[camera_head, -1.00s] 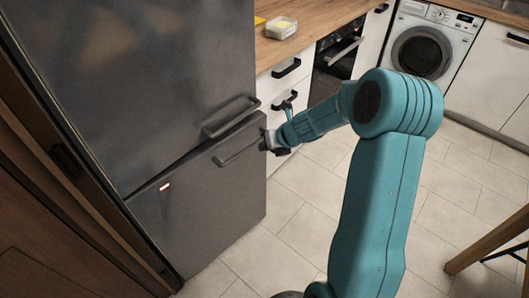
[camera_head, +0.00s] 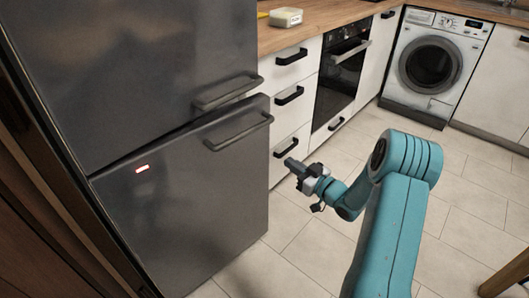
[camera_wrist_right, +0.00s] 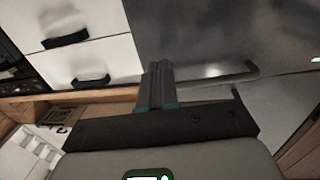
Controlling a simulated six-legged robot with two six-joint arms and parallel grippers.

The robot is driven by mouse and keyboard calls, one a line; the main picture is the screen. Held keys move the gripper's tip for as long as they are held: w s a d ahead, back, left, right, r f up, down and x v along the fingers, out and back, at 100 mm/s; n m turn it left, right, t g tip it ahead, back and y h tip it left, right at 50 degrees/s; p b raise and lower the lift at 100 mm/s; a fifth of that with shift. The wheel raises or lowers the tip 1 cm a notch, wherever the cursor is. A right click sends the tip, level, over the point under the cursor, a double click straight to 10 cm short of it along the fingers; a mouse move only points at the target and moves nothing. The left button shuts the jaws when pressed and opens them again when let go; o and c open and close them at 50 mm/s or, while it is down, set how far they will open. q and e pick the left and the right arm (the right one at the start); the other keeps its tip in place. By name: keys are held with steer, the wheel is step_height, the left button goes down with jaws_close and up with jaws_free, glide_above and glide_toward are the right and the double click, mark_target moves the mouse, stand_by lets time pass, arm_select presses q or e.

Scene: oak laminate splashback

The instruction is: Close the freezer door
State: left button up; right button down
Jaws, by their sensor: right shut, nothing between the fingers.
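The dark grey freezer door (camera_head: 195,215) is the lower door of the tall fridge at the left in the head view. Its top edge juts a little past the upper door (camera_head: 130,70), so it looks slightly ajar. The freezer handle (camera_head: 240,132) is a dark bar near its top right corner. My right gripper (camera_head: 290,163) is shut and empty, to the right of the freezer door and apart from it. In the right wrist view the gripper fingers (camera_wrist_right: 158,75) are together, beside a dark door handle (camera_wrist_right: 240,78). My left gripper is out of view.
White drawers (camera_head: 291,95) and an oven (camera_head: 340,80) stand right of the fridge, under a wooden worktop (camera_head: 325,17) with a small container (camera_head: 286,16). A washing machine (camera_head: 435,62) is at the back. Tiled floor is open on the right. A wooden leg shows bottom right.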

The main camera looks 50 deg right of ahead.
mark_target(258, 141)
steer(key=w, duration=0.4)
steer(key=w+d+b, duration=0.1)
steer(key=w, duration=0.3)
steer(key=w+b, duration=0.1)
steer(key=w, duration=0.3)
steer(key=shift+w+d, duration=0.2)
steer(key=shift+w, duration=0.05)
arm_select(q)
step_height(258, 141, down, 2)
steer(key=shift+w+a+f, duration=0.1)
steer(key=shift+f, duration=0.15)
arm_select(e)
steer(key=shift+w, duration=0.1)
